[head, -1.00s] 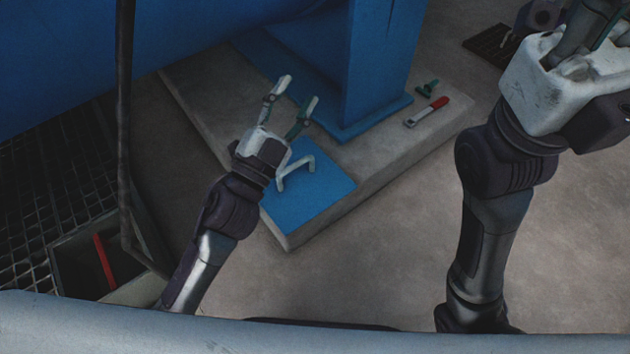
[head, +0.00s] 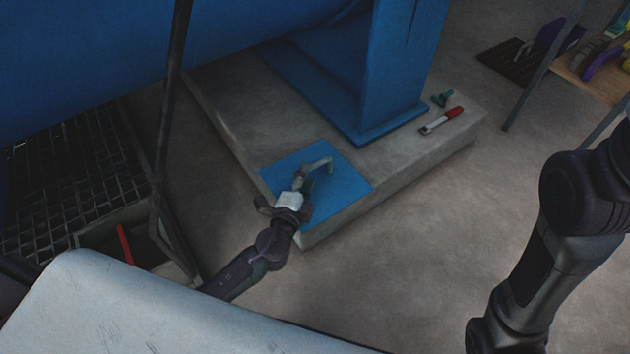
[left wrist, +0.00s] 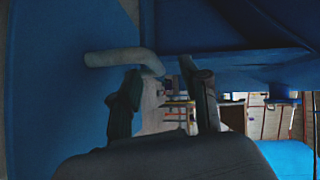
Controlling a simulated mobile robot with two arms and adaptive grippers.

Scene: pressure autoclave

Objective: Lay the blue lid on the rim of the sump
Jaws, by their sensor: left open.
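The blue lid (head: 346,186) is a flat plate lying on the concrete plinth, with a pale bent handle (head: 322,163) on top. In the left wrist view the lid (left wrist: 55,90) fills the left side and its handle (left wrist: 115,58) reaches toward the fingertips. My left gripper (head: 302,179) is open at the handle, over the lid; its dark fingers also show in the left wrist view (left wrist: 163,80). I cannot tell whether they touch the handle. The sump (head: 105,223) is the dark opening at the lower left, partly hidden. My right gripper is out of view.
A blue support (head: 385,75) stands on the plinth (head: 225,100) behind the lid. A red-handled tool (head: 441,121) and a green part (head: 441,98) lie to its right. A dark post (head: 168,120) stands by the sump. A red bar (head: 125,243) shows inside it.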

